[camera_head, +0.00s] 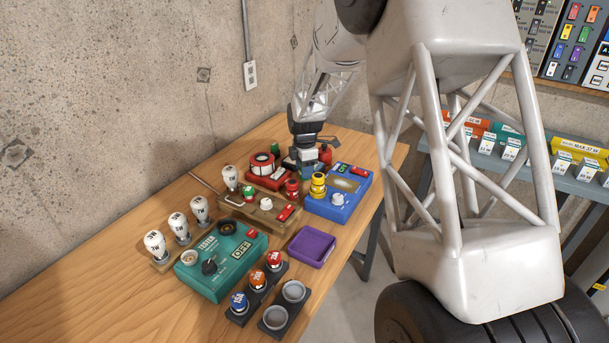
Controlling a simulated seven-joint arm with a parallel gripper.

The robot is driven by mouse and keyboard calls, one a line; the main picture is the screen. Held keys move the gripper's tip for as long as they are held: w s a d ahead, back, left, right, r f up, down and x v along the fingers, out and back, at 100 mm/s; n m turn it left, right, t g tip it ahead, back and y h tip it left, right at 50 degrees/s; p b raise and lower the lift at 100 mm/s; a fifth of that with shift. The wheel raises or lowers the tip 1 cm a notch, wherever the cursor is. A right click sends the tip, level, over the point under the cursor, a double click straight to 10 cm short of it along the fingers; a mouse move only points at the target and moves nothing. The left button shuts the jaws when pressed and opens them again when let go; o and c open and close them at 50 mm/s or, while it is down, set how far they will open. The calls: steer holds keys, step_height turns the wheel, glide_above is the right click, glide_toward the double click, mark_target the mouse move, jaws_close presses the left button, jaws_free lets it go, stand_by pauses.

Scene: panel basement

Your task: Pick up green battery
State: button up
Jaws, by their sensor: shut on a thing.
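My gripper (305,164) reaches down at the back of the wooden table, between the red device and the blue device. It is shut on a green thing (305,173), which appears to be the green battery; only a small part shows beneath the jaws. I cannot tell whether it touches the table. Another small green cylinder (275,149) stands just left of my gripper, behind the red device. A white and green piece (249,195) sits on the wooden board.
A red device (268,180), a blue device (341,204) and a red cylinder (325,154) stand close around my gripper. Yellow (318,186) and red (292,188) cylinders are in front. A teal tester (220,266), white bulbs (178,226) and a purple tray (312,247) lie nearer.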

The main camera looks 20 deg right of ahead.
steer(key=shift+r, duration=3.45)
steer(key=shift+w, duration=0.1)
steer(key=w+a+r, duration=0.3)
steer(key=w+a, duration=0.4)
steer(key=a, duration=0.5)
steer(key=shift+w+a, duration=0.3)
steer(key=shift+a, duration=0.1)
steer(key=shift+r, duration=0.1)
steer(key=shift+f, duration=2.9)
steer(key=shift+f, duration=0.15)
steer(key=shift+r, duration=0.8)
steer(key=shift+f, duration=0.4)
